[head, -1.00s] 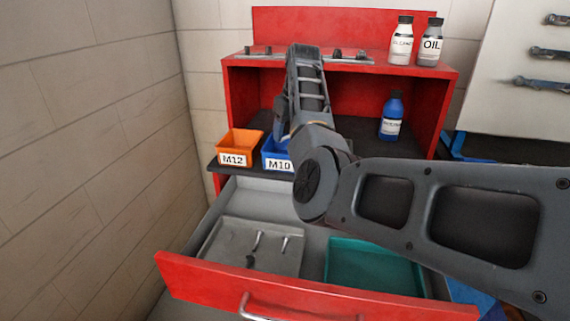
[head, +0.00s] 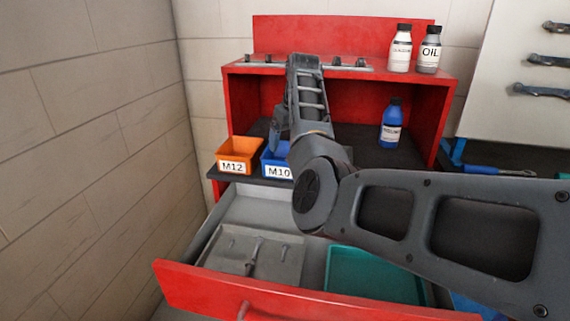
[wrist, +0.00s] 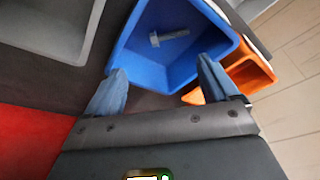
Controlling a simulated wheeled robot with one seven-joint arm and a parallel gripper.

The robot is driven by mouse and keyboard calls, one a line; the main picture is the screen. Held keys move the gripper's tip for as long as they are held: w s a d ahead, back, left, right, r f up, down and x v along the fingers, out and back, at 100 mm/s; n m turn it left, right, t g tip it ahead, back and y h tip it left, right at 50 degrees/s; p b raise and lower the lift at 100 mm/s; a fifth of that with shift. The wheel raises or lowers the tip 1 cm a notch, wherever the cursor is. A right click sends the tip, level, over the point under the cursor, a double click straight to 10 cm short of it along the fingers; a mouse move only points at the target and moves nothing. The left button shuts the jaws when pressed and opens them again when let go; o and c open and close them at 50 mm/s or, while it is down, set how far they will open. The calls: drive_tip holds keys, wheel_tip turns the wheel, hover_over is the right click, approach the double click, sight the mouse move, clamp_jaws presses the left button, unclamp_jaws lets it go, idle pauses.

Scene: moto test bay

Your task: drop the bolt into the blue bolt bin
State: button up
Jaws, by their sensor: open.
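The blue bolt bin (head: 271,160), labelled M10, stands on the dark shelf of the red bench, partly hidden behind my arm. In the wrist view the blue bin (wrist: 143,62) fills the upper middle, and a grey bolt (wrist: 169,38) lies inside it. My gripper (wrist: 160,69) is open with nothing between its fingers, at the near rim of the bin in the picture. The bolt lies beyond the fingertips, apart from them. In the head view my gripper (head: 277,136) hangs over the bin, with its fingertips hidden or too small to make out.
An orange bin (head: 237,155) labelled M12 stands just left of the blue bin. Below, an open red drawer (head: 190,287) holds a grey tray (head: 225,255) with small metal parts and a teal tray (head: 375,275). A blue bottle (head: 391,123) stands on the shelf at right.

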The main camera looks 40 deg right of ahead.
drive_tip(key=v, duration=0.7)
drive_tip(key=shift+r+b, duration=0.25)
drive_tip(key=shift+b, duration=0.2)
drive_tip(key=shift+s, duration=0.1)
drive_tip(key=shift+s+a, duration=0.1)
